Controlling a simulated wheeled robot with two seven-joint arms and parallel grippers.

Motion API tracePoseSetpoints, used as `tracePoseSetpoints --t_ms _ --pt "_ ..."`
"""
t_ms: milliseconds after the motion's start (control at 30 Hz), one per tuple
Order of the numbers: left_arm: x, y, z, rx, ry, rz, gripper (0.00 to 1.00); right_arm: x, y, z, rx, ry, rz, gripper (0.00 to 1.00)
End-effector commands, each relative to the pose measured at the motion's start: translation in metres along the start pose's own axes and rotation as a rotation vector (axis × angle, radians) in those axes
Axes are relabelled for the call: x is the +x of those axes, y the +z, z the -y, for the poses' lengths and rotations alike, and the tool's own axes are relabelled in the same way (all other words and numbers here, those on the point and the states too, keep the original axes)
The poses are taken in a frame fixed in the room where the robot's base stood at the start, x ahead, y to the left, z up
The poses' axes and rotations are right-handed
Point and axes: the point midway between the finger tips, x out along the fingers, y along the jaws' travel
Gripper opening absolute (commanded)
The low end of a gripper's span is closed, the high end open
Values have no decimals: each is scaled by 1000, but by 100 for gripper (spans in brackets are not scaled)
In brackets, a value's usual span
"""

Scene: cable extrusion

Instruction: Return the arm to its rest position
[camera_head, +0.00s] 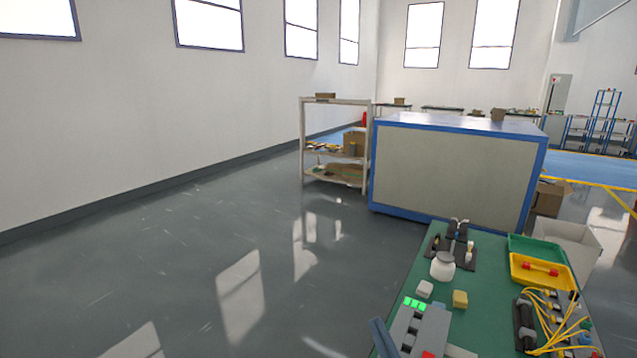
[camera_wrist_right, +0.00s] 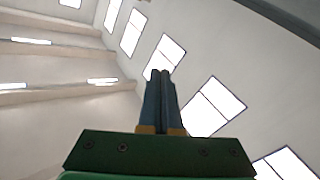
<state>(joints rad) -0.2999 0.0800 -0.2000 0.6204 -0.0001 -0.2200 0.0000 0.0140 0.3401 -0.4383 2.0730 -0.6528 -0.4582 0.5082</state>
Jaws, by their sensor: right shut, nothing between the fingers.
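My right gripper (camera_wrist_right: 160,76) shows in the right wrist view, its two dark blue-grey fingers shut together with nothing between them. Behind the fingers are the upper wall, windows and ceiling, so they point up and away from the table. In the head view a slim blue-grey tip at the bottom edge, left of the grey device, looks like these fingers (camera_head: 382,338); the rest of that arm is out of frame. My left gripper is in neither view.
The green table (camera_head: 400,283) holds a grey device with green lights (camera_head: 416,330), a white jar (camera_head: 443,266), a yellow tray (camera_head: 541,283), a green tray (camera_head: 520,244) and yellow cables (camera_head: 545,312). A large blue-edged cabinet (camera_head: 450,172) and shelf (camera_head: 333,103) stand behind. Floor at left is clear.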

Motion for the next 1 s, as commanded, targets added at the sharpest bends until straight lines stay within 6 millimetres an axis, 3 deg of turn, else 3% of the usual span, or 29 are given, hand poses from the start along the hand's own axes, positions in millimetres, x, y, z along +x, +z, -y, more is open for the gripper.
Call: tracePoseSetpoints --t_ms 33,100,200,400,567,600,867,1000 --pt "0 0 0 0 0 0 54 -20 40 -7 73 51 188 0" --pt "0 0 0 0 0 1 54 -52 86 -9 139 78 425 0" --pt "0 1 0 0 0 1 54 -100 131 2 201 57 692 0" --pt "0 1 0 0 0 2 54 -190 173 33 279 -67 1079 0" --pt "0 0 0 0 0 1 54 -258 180 57 324 -207 1312 0" --pt "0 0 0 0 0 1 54 -265 186 63 328 -231 1345 0" --pt "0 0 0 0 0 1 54 -268 268 98 320 -247 1392 0" --pt "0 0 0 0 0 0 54 -288 318 121 315 -262 1424 0"
